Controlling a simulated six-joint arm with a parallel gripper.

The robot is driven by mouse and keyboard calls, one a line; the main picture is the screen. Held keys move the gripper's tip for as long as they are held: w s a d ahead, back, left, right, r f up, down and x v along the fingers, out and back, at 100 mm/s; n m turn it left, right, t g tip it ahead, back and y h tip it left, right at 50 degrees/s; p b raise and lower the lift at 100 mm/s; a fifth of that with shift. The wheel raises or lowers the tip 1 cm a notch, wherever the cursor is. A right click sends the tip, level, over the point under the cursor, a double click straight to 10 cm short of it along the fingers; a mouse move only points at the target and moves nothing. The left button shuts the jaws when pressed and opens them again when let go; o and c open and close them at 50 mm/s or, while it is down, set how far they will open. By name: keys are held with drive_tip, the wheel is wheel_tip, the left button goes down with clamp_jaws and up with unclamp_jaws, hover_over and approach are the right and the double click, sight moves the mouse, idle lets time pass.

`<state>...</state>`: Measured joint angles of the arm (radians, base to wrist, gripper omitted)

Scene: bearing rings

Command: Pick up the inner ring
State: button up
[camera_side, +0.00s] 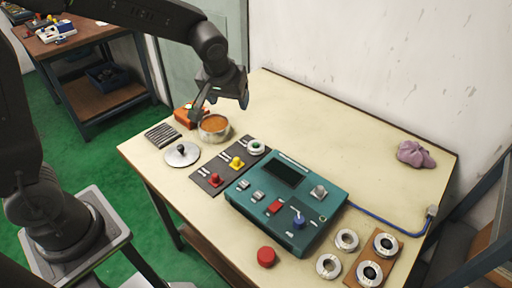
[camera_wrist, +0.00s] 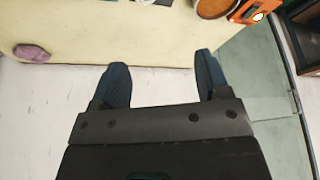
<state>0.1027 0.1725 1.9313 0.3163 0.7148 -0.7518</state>
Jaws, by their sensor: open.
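Two metal rings lie on the table near its front right: one ring (camera_side: 346,240) and a second ring (camera_side: 328,266) in front of it. Two more ring-shaped parts with dark centres, a rear one (camera_side: 385,245) and a front one (camera_side: 369,273), sit on a brown board (camera_side: 379,262). I cannot tell which one is the inner ring. My gripper (camera_side: 221,106) is open and empty, above the far left part of the table near a pot, well away from the rings. In the wrist view its fingers (camera_wrist: 161,60) are spread with nothing between them; no rings show clearly there.
A teal control box (camera_side: 287,205) and a red button (camera_side: 266,257) stand between my gripper and the rings. A pot of orange-brown contents (camera_side: 214,125), lid (camera_side: 182,154) and dark switch panel (camera_side: 230,164) lie left. A purple cloth (camera_side: 415,155) lies right; the table's back middle is clear.

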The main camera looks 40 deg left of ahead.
drive_tip(key=n, duration=0.2)
approach(256, 144)
drive_tip(key=w+f, duration=0.2)
drive_tip(key=f, duration=0.1)
drive_tip(key=shift+w+a+f+g, duration=0.1)
drive_tip(key=shift+a+f+g, duration=0.1)
drive_tip(key=shift+g, duration=0.1)
drive_tip(key=shift+y, duration=0.3)
drive_tip(key=shift+s+x, duration=0.15)
drive_tip(key=shift+x, duration=1.35)
drive_tip(key=shift+s+x, duration=0.1)
drive_tip(key=shift+x, duration=1.35)
drive_tip(key=shift+f, duration=0.1)
drive_tip(key=c, duration=0.8)
